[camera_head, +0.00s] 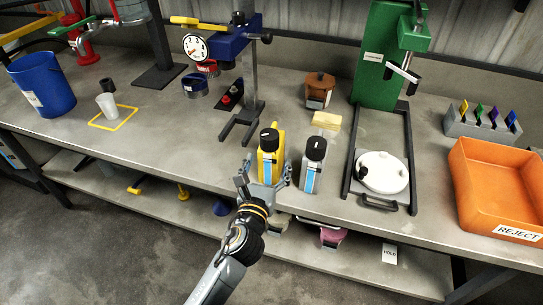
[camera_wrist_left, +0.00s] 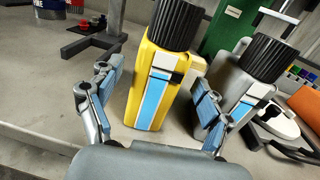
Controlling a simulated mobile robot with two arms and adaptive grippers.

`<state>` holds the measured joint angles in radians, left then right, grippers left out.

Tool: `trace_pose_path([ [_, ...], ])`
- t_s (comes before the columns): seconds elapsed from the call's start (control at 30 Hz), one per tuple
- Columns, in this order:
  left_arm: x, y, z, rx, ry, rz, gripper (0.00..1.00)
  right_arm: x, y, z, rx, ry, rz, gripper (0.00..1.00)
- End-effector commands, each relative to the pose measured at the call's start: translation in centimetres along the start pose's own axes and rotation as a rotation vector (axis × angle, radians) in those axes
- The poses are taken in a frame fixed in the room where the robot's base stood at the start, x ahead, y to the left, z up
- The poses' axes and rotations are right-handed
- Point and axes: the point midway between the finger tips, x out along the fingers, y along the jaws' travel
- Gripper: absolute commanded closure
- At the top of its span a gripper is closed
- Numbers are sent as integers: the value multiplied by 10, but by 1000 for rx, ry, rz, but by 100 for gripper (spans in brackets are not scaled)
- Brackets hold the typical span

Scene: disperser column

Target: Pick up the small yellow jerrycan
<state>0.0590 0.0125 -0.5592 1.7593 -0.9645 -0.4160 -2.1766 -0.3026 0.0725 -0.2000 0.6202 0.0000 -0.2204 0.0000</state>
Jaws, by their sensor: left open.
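The small yellow jerrycan (camera_head: 267,166) stands upright near the front edge of the bench. It has a black cap and a blue and white label. In the left wrist view the yellow jerrycan (camera_wrist_left: 150,97) stands ahead, between the two fingers. My left gripper (camera_head: 265,180) is open and reaches in from the front edge, with its fingers to either side of the can's front. In the wrist view the left gripper (camera_wrist_left: 153,105) looks empty, and I cannot tell whether either finger touches the can. My right gripper is not in view.
A grey jerrycan (camera_head: 312,170) stands close on the right, near the right finger. A green press (camera_head: 380,60) and an orange reject bin (camera_head: 495,185) are right. Bench left of the can is clear.

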Motion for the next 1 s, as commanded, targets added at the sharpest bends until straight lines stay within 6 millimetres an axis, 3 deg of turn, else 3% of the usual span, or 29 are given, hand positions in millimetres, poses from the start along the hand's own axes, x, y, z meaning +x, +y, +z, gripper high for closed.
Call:
trace_pose_path([
  [0.33, 45, 2, -2, -2, 0, 1, 21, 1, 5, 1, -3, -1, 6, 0],
  [0.67, 52, 2, -2, -2, 0, 0, 23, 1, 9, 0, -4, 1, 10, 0],
  [1.0, 52, 2, -2, -1, 0, 0, 92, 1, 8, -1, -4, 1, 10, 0],
])
